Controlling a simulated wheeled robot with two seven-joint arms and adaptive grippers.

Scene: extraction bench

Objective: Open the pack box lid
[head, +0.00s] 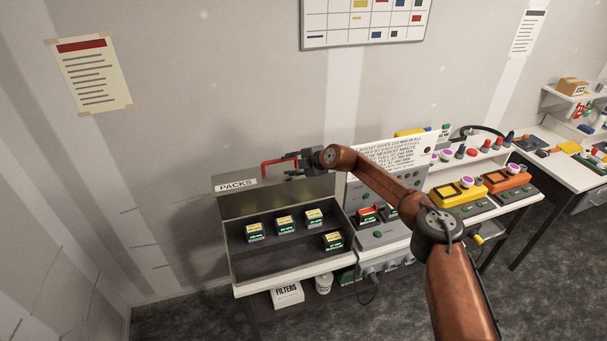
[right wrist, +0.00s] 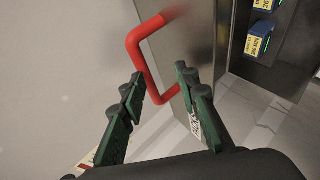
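The pack box (head: 290,268) stands on the bench with its inside in plain view. Its grey lid (head: 295,190), with a "PACKS" label, stands raised at the back of the box. A red handle (head: 265,172) juts from the lid's top edge. My right gripper (head: 292,164) is at that handle, above the lid. In the right wrist view the gripper (right wrist: 160,76) is open, and part of the red handle (right wrist: 134,48) shows between and beyond the fingers. I cannot tell if a finger touches it. My left gripper is not in view.
Several yellow-topped packs (head: 285,224) sit inside the box. An upright instruction panel (head: 390,155) and a charger with a red pack (head: 366,214) stand right of the box, under my right arm. A filters carton (head: 287,294) and a white cup (head: 323,283) are below the bench.

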